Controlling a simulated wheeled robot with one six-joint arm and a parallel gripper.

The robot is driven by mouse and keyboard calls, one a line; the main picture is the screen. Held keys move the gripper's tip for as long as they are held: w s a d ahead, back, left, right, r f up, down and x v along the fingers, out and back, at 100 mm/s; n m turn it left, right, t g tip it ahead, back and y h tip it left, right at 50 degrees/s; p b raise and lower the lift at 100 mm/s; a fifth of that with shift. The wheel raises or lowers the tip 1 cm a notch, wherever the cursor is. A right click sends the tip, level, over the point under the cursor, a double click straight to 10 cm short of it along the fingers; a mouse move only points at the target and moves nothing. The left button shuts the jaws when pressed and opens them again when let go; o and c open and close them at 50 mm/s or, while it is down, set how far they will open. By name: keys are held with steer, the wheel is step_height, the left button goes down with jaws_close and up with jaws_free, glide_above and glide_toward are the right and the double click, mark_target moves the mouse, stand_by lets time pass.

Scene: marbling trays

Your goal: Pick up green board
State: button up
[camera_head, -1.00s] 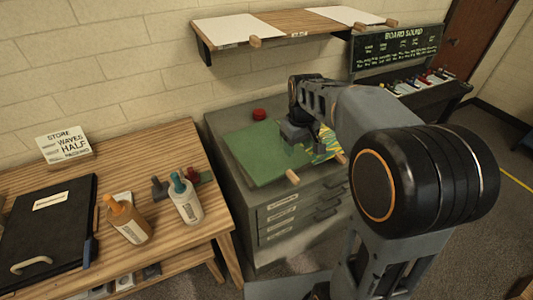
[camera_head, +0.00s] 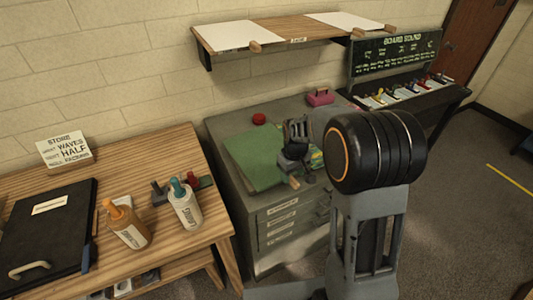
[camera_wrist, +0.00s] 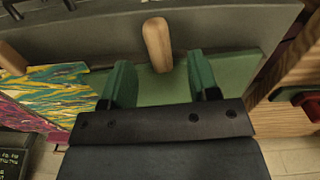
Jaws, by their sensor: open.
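The green board (camera_head: 250,158) lies flat on top of the grey drawer cabinet (camera_head: 222,125). It has a short wooden handle (camera_head: 294,183) at its front edge. My gripper (camera_wrist: 160,70) is open and empty. In the wrist view its two fingers are over the green board (camera_wrist: 232,72), one on each side of the line of the wooden handle (camera_wrist: 157,42), which shows just beyond the fingertips. I cannot tell the height of the fingers above the board. In the head view my arm and wrist hide the board's right part.
A marbled board (camera_wrist: 48,95) with its own handle (camera_wrist: 11,58) lies beside the green one. A red round thing (camera_head: 259,118) and a pink block (camera_head: 320,97) are on the cabinet's back. A wooden table with bottles (camera_head: 185,207) stands left. A shelf (camera_head: 285,35) hangs above.

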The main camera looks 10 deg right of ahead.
mark_target(292, 178)
steer(key=shift+f, duration=1.55)
steer(key=shift+c, duration=0.4)
steer(key=c, duration=0.9)
steer(key=shift+w, duration=0.1)
steer(key=shift+c, duration=0.2)
steer(key=shift+r, duration=0.2)
